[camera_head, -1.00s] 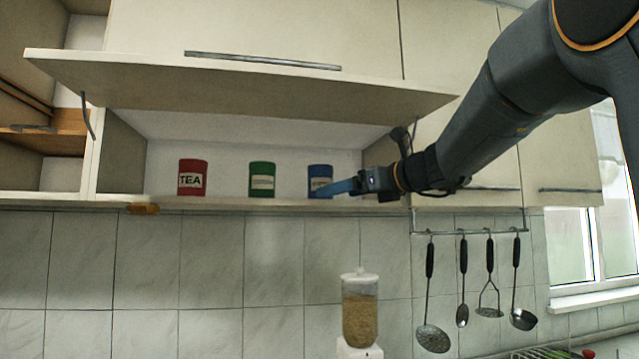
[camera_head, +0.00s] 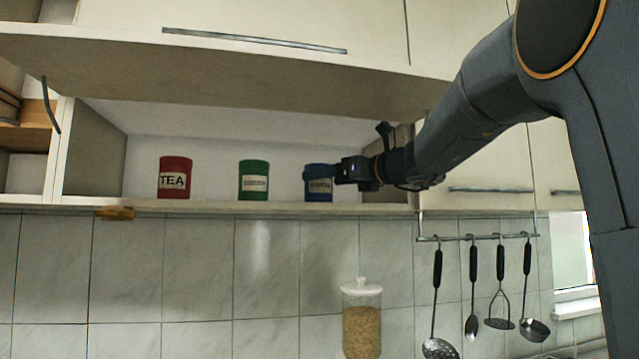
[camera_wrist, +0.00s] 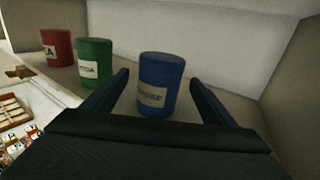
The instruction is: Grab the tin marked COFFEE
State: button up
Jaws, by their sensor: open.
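The blue tin (camera_head: 318,190) stands upright on the shelf of the open cupboard; its pale label is blurred, but looks like COFFEE in the wrist view (camera_wrist: 158,75). The red tin (camera_head: 175,178) reads TEA. The green tin (camera_head: 253,181) stands between them with a small label I cannot read surely. My gripper (camera_wrist: 159,80) is open and empty, its two fingers to the left and right of the blue tin in the wrist view. In the head view it overlaps the tin's upper part. I cannot tell whether the fingers touch it.
The raised cupboard door (camera_head: 230,75) hangs above my arm. The shelf edge (camera_head: 230,208) runs below the tins, with free shelf between them. Utensils hang from a rail (camera_head: 480,238) at right. A grain dispenser (camera_head: 362,325) stands below.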

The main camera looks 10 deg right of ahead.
jog(key=p+x, duration=0.1)
jog(key=x, duration=0.1)
jog(key=p+x, duration=0.1)
jog(key=x, duration=0.1)
jog(key=shift+w+a+r, duration=0.1)
jog(key=shift+r, duration=0.15)
jog(key=c, duration=1.3)
jog(key=shift+r, duration=0.25)
